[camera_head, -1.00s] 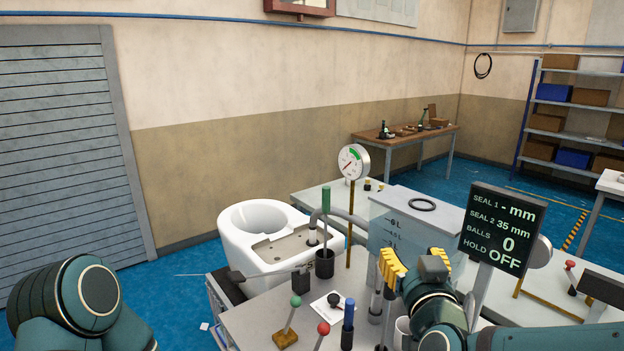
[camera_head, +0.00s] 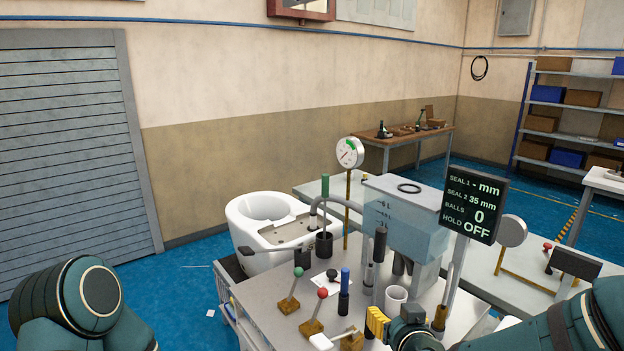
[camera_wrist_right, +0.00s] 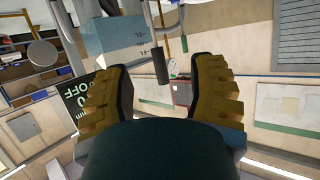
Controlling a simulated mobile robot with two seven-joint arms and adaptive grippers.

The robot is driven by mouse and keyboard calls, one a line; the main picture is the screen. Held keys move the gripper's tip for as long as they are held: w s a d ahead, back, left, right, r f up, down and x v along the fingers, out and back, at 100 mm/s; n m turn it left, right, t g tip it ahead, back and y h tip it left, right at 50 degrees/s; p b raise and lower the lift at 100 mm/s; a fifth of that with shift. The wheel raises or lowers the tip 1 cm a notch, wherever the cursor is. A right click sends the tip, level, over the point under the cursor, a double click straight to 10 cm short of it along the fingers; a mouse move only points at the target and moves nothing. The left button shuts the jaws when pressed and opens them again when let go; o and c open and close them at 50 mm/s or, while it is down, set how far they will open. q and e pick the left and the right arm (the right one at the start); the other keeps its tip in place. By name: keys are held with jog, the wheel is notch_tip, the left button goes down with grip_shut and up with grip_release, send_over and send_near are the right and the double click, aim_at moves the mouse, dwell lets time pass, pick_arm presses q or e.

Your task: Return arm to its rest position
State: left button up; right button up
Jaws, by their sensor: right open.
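My right gripper (camera_head: 376,322) is low in the head view, at the front edge of the bench, with its yellow fingers beside a white-headed lever. In the right wrist view its two yellow-padded fingers (camera_wrist_right: 160,95) stand wide apart with nothing between them; a dark handle shows beyond the gap. My right forearm enters from the lower right of the head view. My left arm shows only as a rounded teal link at the lower left, and its gripper is out of view.
The bench (camera_head: 262,300) carries a green-knobbed lever (camera_head: 290,288), a red-knobbed lever (camera_head: 315,310), a blue-handled tool (camera_head: 344,290) and a white cup (camera_head: 396,298). Behind stand a white toilet bowl (camera_head: 245,225), a clear water tank (camera_head: 385,228), a gauge (camera_head: 349,153) and a display (camera_head: 474,206).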

jog(key=s+f+m+g+y, duration=0.1)
jog(key=s+f+g, duration=0.35)
jog(key=f, duration=0.75)
jog(key=s+f+m+g+y, duration=0.1)
jog(key=s+f+g, duration=0.35)
jog(key=f, duration=0.75)
jog(key=s+a+f+m+g+y, duration=0.1)
jog(key=s+a+f+g, duration=0.15)
jog(key=s+f, duration=0.45)
jog(key=s+a+f+g, duration=0.1)
jog(key=s+f+g, duration=0.2)
jog(key=s+f, duration=0.35)
pick_arm(q)
notch_tip(320, 180, down, 10)
jog(key=s+b, duration=0.2)
jog(key=b, duration=0.8)
jog(key=shift+s+d+g, duration=0.3)
jog(key=shift+s, duration=0.05)
pick_arm(e)
jog(key=w+a+f+t, duration=0.1)
jog(key=w, duration=0.1)
jog(key=w+a+f+n+t, duration=0.1)
jog(key=shift+w+a+f+n, duration=0.2)
jog(key=shift+w+f+n, duration=0.1)
jog(key=shift+w+f, duration=0.1)
